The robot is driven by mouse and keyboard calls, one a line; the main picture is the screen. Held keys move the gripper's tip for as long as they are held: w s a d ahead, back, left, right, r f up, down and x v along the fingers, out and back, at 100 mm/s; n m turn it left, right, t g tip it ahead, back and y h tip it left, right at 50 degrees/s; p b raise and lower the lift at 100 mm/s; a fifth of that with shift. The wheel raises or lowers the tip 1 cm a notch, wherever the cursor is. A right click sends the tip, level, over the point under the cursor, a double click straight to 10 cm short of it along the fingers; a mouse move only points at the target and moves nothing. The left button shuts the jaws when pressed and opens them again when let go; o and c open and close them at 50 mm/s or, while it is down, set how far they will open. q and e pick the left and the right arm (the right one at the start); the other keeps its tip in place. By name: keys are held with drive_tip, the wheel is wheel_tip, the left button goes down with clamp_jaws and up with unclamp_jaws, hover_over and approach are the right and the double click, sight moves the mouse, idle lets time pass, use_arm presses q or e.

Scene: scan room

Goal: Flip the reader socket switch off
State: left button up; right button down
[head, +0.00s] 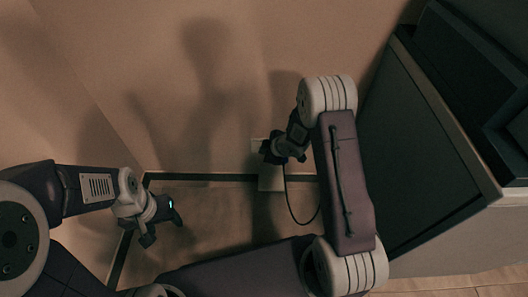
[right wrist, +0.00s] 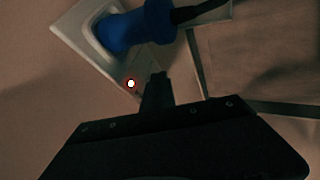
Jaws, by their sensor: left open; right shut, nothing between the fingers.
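The reader socket is a pale plate (right wrist: 72,32) on the wall, seen tilted in the right wrist view. A blue plug (right wrist: 140,28) with a dark cable sits in it. A small red light (right wrist: 131,84) glows near the plate's lower corner. My right gripper (right wrist: 157,82) is shut and empty, its tip right beside the light; I cannot tell if it touches. The switch itself is not clear, perhaps behind the tip. In the head view my right gripper (head: 268,152) covers part of the pale plate (head: 271,183). My left gripper (head: 163,226) is open and empty, away to the left.
A dark cabinet (head: 415,150) with a pale edge stands to the right of my right arm. A thin black cable (head: 296,218) hangs in a loop below the socket. A dark skirting strip (head: 205,177) runs along the wall's foot. The floor between my grippers looks clear.

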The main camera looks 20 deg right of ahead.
drive_tip(key=shift+w+r+p, duration=0.15)
drive_tip(key=shift+w+p, duration=0.1)
drive_tip(key=shift+p, duration=0.25)
drive_tip(key=shift+r, duration=0.1)
drive_tip(key=shift+r+p, duration=0.65)
drive_tip(key=shift+p, duration=0.2)
